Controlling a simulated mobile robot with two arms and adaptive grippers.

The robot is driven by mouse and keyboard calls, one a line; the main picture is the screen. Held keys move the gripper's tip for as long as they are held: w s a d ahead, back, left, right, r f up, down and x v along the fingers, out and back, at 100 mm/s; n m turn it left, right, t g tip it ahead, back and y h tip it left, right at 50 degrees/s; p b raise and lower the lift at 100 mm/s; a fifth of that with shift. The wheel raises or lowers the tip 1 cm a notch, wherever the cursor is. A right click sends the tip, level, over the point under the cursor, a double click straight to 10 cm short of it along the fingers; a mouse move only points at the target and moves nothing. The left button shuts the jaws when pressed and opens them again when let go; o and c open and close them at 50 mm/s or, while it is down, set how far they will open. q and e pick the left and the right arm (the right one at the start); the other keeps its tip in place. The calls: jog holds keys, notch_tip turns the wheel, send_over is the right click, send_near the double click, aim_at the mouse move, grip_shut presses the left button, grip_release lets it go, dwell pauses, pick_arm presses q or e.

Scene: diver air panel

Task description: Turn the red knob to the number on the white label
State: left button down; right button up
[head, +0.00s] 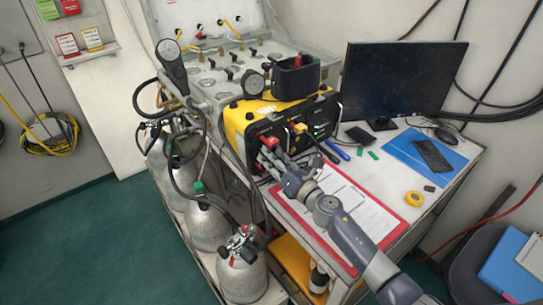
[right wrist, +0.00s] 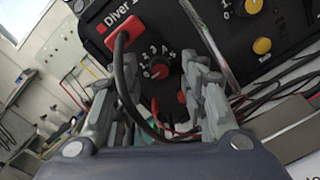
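The red knob (right wrist: 159,70) sits on the black panel marked "Diver 1" in the right wrist view, with white numbers around it; its exact pointer setting is too small to read. My right gripper (right wrist: 152,84) is open, its two grey fingers apart on either side of the knob. Whether they touch it I cannot tell. In the head view my right gripper (head: 270,155) is at the front of the yellow case (head: 236,124) and hides the knob. I cannot make out the white label with its number. My left gripper is not in view.
A red plug (right wrist: 121,42) with a black cable hangs close to the left finger. A red clipboard (head: 404,228) lies under my arm; a monitor (head: 400,80) stands behind.

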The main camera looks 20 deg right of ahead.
jog(key=shift+w+a, duration=0.1)
jog(key=shift+w, duration=0.4)
grip_shut()
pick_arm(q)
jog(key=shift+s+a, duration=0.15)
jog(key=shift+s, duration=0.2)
